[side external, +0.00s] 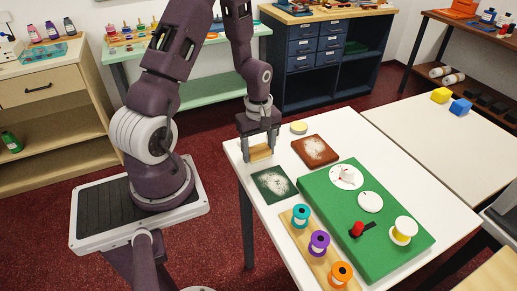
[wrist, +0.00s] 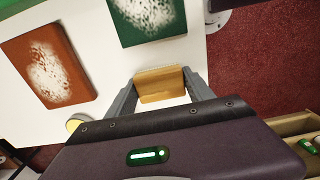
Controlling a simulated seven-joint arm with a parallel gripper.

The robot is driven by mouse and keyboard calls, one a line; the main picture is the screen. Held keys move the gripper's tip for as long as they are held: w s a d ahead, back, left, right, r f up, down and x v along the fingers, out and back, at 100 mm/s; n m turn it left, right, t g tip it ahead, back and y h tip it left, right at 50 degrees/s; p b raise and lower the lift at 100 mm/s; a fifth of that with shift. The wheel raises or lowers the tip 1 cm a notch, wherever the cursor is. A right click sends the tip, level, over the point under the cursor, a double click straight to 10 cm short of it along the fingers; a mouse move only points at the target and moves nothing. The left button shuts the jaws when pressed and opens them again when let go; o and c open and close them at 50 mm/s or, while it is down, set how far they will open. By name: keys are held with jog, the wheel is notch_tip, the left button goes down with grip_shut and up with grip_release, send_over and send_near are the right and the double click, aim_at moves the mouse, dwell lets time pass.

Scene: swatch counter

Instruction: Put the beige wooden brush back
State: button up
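The beige wooden brush (side external: 260,152) is at the near-left end of the white table, beside the dark green swatch. My gripper (side external: 261,150) points down over it with one finger at each end. In the wrist view the brush (wrist: 161,85) spans between the two fingertips, with no clear gap at either end, so my gripper (wrist: 161,84) looks shut on it. Its underside is hidden, and I cannot tell whether it touches the table. The green swatch (side external: 274,185) and the rust-brown swatch (side external: 315,150) both carry white powdery patches.
A green board (side external: 384,250) with white dials and a red knob lies to the right. A wooden rack (side external: 293,227) of teal, purple and orange spools stands in front. A round pale-yellow piece (side external: 299,128) sits near the back edge. The brush is close to the table edge.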

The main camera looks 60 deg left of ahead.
aim_at(258, 149)
jog(key=o, duration=0.3)
jog(key=shift+o, duration=0.2)
jog(key=shift+r, duration=0.1)
jog(key=d+r+m+t, duration=0.1)
jog(key=d+r+m, duration=0.15)
jog(key=r, duration=0.65)
jog(key=d+r+m, duration=0.2)
jog(key=d+r, duration=0.1)
jog(key=r, duration=0.7)
jog(key=s+d+r+m+t, duration=0.4)
jog(key=s+d+r+m, duration=0.4)
jog(key=s+d+m, duration=0.3)
jog(key=shift+s+r+m+t, duration=0.3)
jog(key=shift+s+m, duration=0.15)
jog(key=shift+m, duration=0.8)
jog(key=shift+d, duration=0.1)
